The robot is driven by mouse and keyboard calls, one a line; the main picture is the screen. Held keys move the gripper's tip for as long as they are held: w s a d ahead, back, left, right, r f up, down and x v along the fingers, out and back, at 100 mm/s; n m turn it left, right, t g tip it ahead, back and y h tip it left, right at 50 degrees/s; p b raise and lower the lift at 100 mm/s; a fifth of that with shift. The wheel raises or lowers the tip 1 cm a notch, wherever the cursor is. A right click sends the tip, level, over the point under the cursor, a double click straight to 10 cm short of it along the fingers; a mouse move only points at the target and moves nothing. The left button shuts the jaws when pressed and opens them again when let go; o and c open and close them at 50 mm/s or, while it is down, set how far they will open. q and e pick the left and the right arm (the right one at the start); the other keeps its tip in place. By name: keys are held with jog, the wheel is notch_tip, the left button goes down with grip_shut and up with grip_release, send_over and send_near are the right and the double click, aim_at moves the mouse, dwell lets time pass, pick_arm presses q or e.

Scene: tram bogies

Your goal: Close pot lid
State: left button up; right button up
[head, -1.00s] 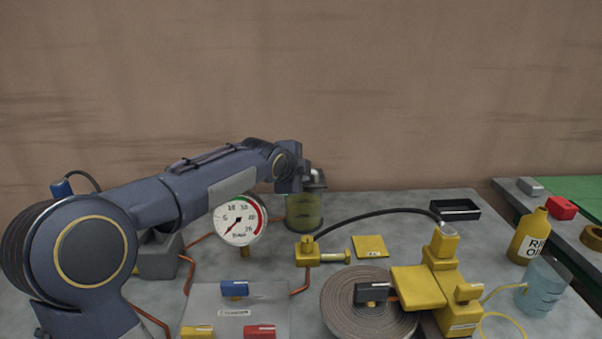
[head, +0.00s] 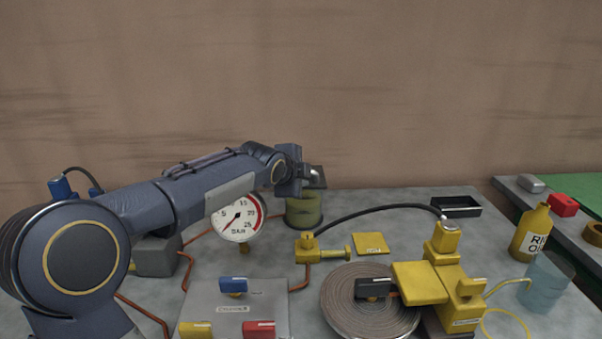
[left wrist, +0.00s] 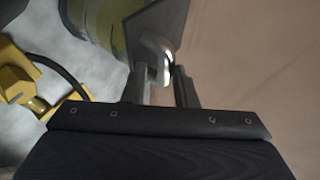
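The pot (head: 303,212) is a greenish, cloudy round jar at the back middle of the bench; its side also shows in the left wrist view (left wrist: 95,22). Its dark flat lid (head: 319,182) stands tilted up at the pot's top right, and shows as a grey plate in the left wrist view (left wrist: 160,22). A silver curved handle (left wrist: 153,55) sticks out from the lid. My left gripper (left wrist: 160,82) is at the handle, its fingers on either side of it. I cannot tell whether they press on it. My right gripper is not in view.
A pressure gauge (head: 237,218) stands left of the pot, partly behind my left arm. A black hose (head: 375,212) arcs to the right, above a yellow plate (head: 371,243) and a coiled flat hose (head: 340,305). A small black tray (head: 455,207) lies further right.

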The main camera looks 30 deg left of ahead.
pick_arm(q)
jog(key=p+v, duration=0.1)
jog(key=v, duration=0.6)
jog(key=shift+s+r, duration=0.15)
jog(key=shift+s, duration=0.2)
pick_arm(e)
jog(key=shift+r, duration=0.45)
pick_arm(q)
jog(key=shift+d, duration=0.1)
